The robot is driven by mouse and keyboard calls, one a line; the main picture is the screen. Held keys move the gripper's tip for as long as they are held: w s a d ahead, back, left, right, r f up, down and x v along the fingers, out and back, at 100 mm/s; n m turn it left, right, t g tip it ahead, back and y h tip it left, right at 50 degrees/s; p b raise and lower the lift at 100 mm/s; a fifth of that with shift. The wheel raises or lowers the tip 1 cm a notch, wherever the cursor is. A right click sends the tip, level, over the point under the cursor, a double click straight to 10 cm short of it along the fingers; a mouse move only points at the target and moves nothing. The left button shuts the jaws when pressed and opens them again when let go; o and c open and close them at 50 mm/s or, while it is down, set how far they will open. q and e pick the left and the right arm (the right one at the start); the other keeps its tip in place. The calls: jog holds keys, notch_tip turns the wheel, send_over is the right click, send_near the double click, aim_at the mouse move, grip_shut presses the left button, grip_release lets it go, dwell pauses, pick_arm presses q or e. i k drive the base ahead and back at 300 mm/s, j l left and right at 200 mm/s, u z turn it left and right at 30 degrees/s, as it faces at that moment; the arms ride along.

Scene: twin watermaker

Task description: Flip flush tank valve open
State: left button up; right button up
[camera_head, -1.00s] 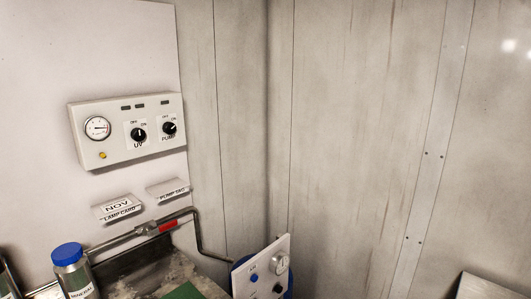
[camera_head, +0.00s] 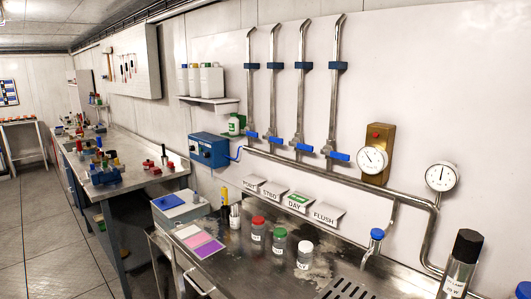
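Four steel pipes run down the white wall panel, each with a blue valve handle low on it. The rightmost handle (camera_head: 339,156) sticks out to the right, across its upright pipe. The handle to its left (camera_head: 303,147) and the third from the right (camera_head: 272,140) also stick out to the right. The leftmost handle (camera_head: 250,134) is small and its angle is hard to tell. Below them are label cards, the rightmost reading FLUSH (camera_head: 327,214) and the one beside it DAY (camera_head: 297,201). Neither of my grippers is in view.
The steel counter (camera_head: 235,268) below holds red-, green- and white-capped jars (camera_head: 304,256), a blue box (camera_head: 181,207) and a dark cylinder (camera_head: 460,262). A brass gauge (camera_head: 373,158) and a white gauge (camera_head: 441,177) are right of the pipes. A workbench (camera_head: 125,155) stands far left.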

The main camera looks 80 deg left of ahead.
aim_at(343, 157)
jog(key=u, duration=2.15)
jog(key=i+z, duration=0.1)
jog(key=z, duration=0.15)
